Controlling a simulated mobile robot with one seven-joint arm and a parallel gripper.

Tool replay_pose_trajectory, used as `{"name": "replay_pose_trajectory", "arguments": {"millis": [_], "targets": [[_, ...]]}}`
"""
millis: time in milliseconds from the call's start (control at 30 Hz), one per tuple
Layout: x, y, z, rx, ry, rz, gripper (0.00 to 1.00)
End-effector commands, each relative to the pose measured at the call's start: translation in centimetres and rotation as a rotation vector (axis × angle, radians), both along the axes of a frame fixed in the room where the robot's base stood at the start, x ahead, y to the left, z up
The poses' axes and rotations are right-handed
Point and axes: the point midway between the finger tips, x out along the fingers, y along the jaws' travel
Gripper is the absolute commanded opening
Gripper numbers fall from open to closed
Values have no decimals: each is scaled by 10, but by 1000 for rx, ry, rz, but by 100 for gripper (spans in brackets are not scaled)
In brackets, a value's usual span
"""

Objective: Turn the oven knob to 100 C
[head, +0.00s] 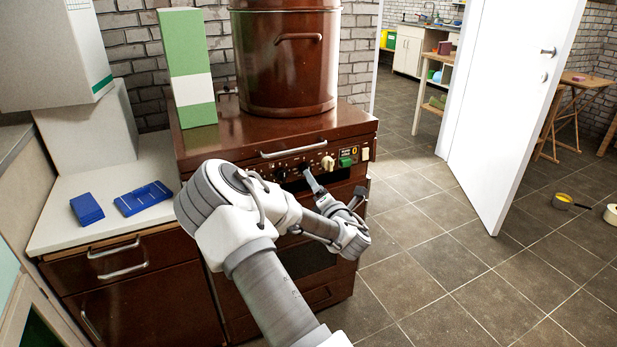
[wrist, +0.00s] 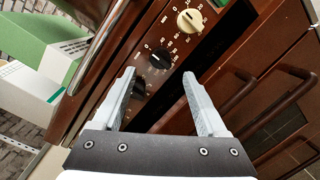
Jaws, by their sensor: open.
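The brown stove (head: 240,135) has a front control panel with a row of knobs. A cream knob (head: 327,163) is at the right of the row; in the wrist view it (wrist: 190,21) has pale marks around it, too small to read. A black knob (wrist: 160,60) is beside it, and another black knob (wrist: 138,88) is partly hidden behind my left finger. The frames do not show clearly which is the oven knob. My gripper (wrist: 158,76) is open and empty in front of the panel, touching no knob that I can see. It also shows in the head view (head: 333,182).
A large brown pot (head: 285,62) and a green and white box (head: 188,70) stand on the stove. A metal rail (head: 291,149) runs above the knobs. Door handles (wrist: 285,100) stick out below the panel.

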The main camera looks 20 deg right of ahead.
Motion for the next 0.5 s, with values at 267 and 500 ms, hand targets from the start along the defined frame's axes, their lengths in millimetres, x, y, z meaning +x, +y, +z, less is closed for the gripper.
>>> {"name": "replay_pose_trajectory", "arguments": {"millis": [267,500], "targets": [[46,-5,-1,0,-1,1,75],[63,-6,0,1,0,0,75]]}}
